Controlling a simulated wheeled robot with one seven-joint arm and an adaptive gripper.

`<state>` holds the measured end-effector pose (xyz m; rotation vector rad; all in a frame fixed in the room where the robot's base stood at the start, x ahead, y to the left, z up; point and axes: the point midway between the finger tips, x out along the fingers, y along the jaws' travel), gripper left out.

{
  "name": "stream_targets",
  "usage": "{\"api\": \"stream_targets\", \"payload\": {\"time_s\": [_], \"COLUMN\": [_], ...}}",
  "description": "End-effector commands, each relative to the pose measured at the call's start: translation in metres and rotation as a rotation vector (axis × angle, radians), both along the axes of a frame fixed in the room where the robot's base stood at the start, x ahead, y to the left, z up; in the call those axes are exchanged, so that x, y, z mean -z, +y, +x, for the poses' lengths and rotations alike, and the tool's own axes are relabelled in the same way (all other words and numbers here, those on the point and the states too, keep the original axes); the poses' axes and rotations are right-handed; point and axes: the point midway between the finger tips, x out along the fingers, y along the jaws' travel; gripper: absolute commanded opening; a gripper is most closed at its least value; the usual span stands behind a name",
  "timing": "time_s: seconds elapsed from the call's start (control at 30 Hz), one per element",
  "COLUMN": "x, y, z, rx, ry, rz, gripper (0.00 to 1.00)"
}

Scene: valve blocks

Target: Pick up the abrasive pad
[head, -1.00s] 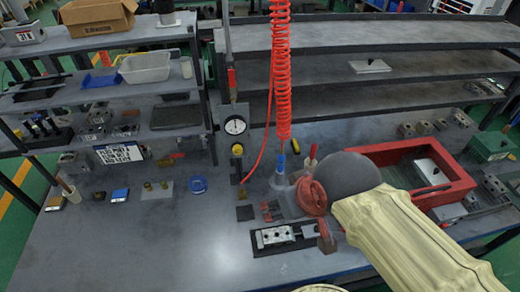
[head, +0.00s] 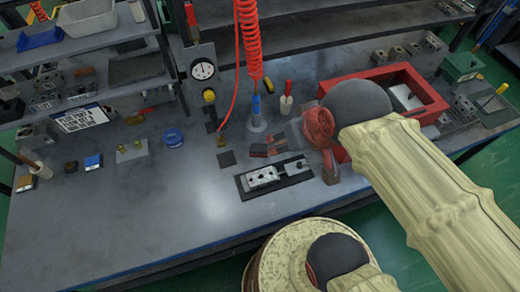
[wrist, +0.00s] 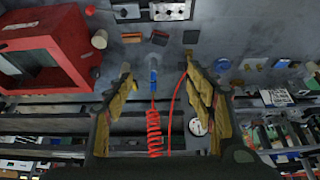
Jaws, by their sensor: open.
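A flat dark square (head: 226,159), which looks like the abrasive pad, lies on the bench left of the valve block in the black holder. In the wrist view the same dark square (wrist: 191,36) lies flat beyond the right fingertip, with nothing on it. My gripper (wrist: 157,66) is open and empty above the bench, its two yellow fingers spread wide. It is apart from the dark square. In the head view my arm comes in from the right, and its round joint hides much of the gripper.
A valve block (head: 262,175) sits in a black holder near the front edge. A red coiled hose (head: 250,40) hangs close to the gripper. A red open box (head: 432,85) stands to the right. A blue ring (head: 173,137) lies left.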

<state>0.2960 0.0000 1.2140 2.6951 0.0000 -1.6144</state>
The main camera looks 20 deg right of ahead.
Motion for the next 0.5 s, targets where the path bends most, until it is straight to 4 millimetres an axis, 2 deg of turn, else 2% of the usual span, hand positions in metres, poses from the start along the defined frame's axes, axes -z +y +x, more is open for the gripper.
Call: {"api": "stream_targets", "payload": {"time_s": [0.37, 0.5], "x": [0.0000, 0.0059], "y": [0.0000, -0.0001], "z": [0.0000, 0.0009], "rx": [0.000, 0.000], "ry": [0.000, 0.011], "rz": [0.000, 0.000], "gripper": [0.55, 0.59]}}
